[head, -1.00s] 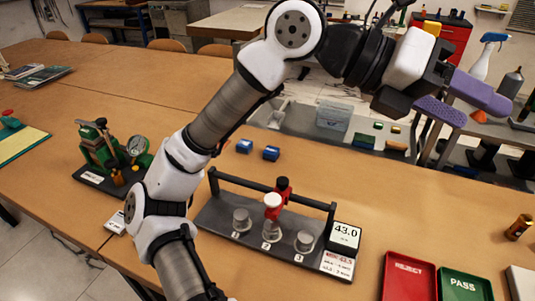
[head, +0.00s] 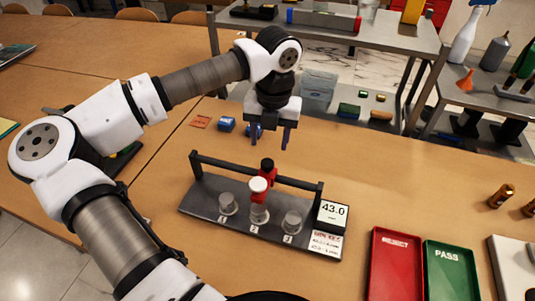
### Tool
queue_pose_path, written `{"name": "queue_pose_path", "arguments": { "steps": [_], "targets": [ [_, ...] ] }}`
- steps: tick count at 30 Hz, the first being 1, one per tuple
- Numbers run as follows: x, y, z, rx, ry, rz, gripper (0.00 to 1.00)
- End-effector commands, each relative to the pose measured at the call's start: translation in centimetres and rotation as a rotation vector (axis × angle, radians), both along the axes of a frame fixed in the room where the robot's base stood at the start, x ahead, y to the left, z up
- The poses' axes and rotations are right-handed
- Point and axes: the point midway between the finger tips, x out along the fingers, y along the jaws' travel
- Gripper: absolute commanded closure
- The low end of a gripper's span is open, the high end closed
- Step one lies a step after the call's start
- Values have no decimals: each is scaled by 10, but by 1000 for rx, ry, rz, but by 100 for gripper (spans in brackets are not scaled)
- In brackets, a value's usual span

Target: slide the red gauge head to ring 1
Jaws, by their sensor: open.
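The gauge rig is a dark base (head: 200,203) with a black rail (head: 225,168) along its back and three numbered rings in front. The red gauge head (head: 267,182) rides on the rail behind ring 2, with a black knob on top and a white round part at its front. A grey cylinder stands at ring 1 (head: 227,205), another at ring 3 (head: 291,222), and one at ring 2 (head: 259,214) under the head. My gripper (head: 271,140) is open and empty, fingers pointing down, above and behind the gauge head, apart from it.
A display reading 43.0 (head: 333,214) stands at the rig's right end. A red REJECT tray (head: 394,270) and a green PASS tray (head: 451,275) lie to the right. The table right of my gripper is clear.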

Motion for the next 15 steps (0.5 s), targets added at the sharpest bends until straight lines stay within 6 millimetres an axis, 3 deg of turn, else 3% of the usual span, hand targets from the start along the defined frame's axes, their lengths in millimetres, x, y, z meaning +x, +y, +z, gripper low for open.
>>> {"name": "queue_pose_path", "arguments": {
  "steps": [6, 15],
  "targets": [
    [0, 2, -41, -4, 2, -1, 48],
    [0, 3, -70, -3, 0, -1, 48]
  ]
}}
